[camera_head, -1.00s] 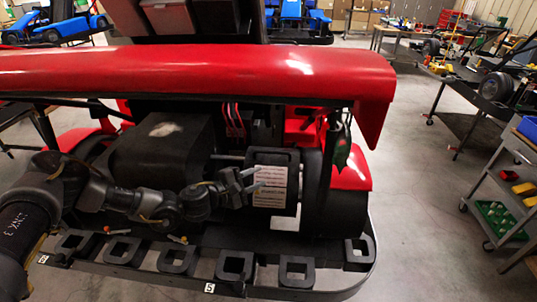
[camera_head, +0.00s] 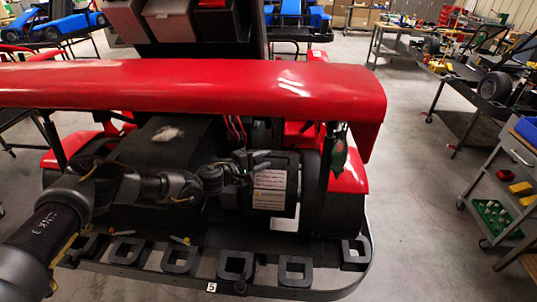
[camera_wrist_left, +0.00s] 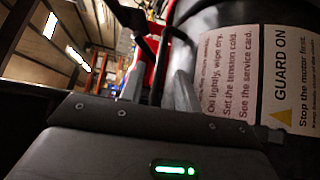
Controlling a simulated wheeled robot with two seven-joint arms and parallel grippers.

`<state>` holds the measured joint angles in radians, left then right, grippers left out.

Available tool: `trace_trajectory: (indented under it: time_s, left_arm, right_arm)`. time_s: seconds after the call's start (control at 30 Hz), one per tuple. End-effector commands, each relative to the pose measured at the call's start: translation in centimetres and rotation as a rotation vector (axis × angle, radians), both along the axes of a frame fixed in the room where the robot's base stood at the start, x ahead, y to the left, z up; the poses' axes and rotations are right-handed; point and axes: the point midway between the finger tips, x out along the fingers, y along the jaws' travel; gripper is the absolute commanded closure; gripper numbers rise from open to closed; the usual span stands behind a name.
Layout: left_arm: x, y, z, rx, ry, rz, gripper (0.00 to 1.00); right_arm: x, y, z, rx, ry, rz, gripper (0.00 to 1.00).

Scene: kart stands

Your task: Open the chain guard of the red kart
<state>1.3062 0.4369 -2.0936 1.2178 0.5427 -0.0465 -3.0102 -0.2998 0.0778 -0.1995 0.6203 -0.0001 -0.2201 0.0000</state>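The red kart's rear shows in the head view, with its wide red bar (camera_head: 190,86) across the top. The chain guard (camera_head: 284,164) is a black curved cover with a white label (camera_head: 269,190), below the bar and right of centre. It appears closed. In the left wrist view, the guard's label (camera_wrist_left: 285,85) reads "GUARD ON" and fills the right side. My left gripper (camera_head: 263,160) is at the guard's upper left edge, its fingers apart and nothing seen between them. Whether they touch the guard is unclear. My right gripper is not in view.
A black rear frame with square loops (camera_head: 236,265) runs below the guard. The red bar overhangs my left arm's working space. A dark rear tyre (camera_head: 338,211) stands right of the guard. A grey trolley (camera_head: 490,190) stands at the right, with clear floor between.

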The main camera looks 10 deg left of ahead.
Motion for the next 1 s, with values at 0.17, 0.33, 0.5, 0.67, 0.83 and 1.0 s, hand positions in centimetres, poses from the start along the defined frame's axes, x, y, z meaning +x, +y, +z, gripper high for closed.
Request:
trace_trajectory:
  time_s: [0.17,0.33,0.5,0.67,0.83,1.0]
  left_arm:
    - [1.1,-1.2,-0.2,0.000,0.000,0.000,0.68]
    - [1.5,-1.5,-0.3,0.000,0.000,0.002,0.68]
    - [1.5,-1.5,-0.3,0.000,0.000,0.001,0.68]
    - [1.5,-1.5,-0.3,0.000,0.000,0.001,0.81]
    - [1.5,-1.5,-0.3,0.000,0.000,0.001,1.00]
    - [1.5,-1.5,-0.3,0.000,0.000,0.001,1.00]
  right_arm:
    - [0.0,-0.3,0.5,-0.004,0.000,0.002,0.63]
    - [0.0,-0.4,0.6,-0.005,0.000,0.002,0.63]
    - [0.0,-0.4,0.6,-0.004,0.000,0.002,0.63]
    - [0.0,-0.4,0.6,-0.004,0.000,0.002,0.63]
    - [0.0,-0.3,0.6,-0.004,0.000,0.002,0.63]
    - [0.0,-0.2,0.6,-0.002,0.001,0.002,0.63]
